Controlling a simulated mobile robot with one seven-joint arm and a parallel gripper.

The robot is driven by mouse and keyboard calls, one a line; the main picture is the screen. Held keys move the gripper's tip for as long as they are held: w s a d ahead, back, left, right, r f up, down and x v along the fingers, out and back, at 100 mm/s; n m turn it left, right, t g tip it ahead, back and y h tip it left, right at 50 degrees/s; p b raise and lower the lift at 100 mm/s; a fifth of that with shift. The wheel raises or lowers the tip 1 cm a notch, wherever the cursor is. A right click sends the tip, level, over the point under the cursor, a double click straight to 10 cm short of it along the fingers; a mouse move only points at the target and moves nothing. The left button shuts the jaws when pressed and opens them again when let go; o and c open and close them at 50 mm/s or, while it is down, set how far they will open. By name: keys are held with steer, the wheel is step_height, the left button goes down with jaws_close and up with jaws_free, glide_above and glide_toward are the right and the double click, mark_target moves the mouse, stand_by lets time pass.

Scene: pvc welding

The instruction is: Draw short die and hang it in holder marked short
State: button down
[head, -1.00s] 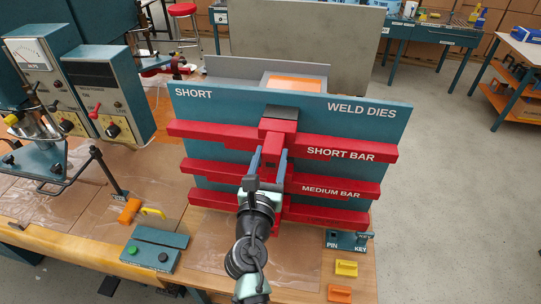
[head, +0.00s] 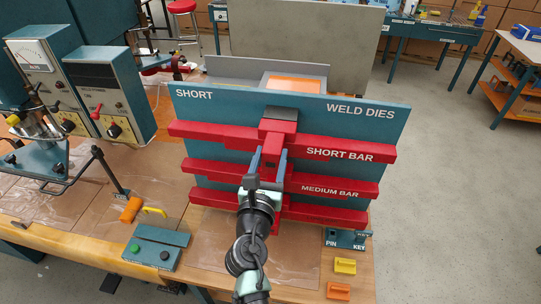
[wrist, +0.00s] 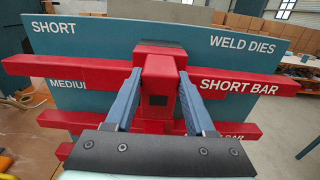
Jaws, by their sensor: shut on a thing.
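A blue-green board (head: 225,108) lettered SHORT and WELD DIES stands on the bench with red bars across its front. The upper bar (head: 345,152) reads SHORT BAR, and the one below (head: 335,187) reads MEDIUM BAR. A red block (head: 271,149) with a dark square on its front end juts out at the middle of the upper bar; it also shows in the wrist view (wrist: 160,78). My gripper (head: 269,156) has its two blue fingers shut on the sides of this block. I cannot tell whether the block is apart from the bar behind it.
Control boxes (head: 105,100) and a clamp machine stand at the left. A button box (head: 155,250) and an orange handle (head: 131,210) lie on the bench. A PIN/KEY holder (head: 347,239) and yellow (head: 345,266) and orange blocks (head: 339,291) are at the right front. The floor at right is clear.

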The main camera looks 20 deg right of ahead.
steer(key=shift+w+r, duration=0.1)
steer(key=shift+r, duration=0.1)
stand_by(0.5)
steer(key=shift+c, duration=0.9)
jaws_free()
steer(key=shift+f, duration=0.3)
steer(key=b+v, duration=0.1)
steer(key=v, duration=0.5)
steer(key=b+v, duration=0.1)
steer(key=v, duration=0.6)
steer(key=shift+r, duration=0.2)
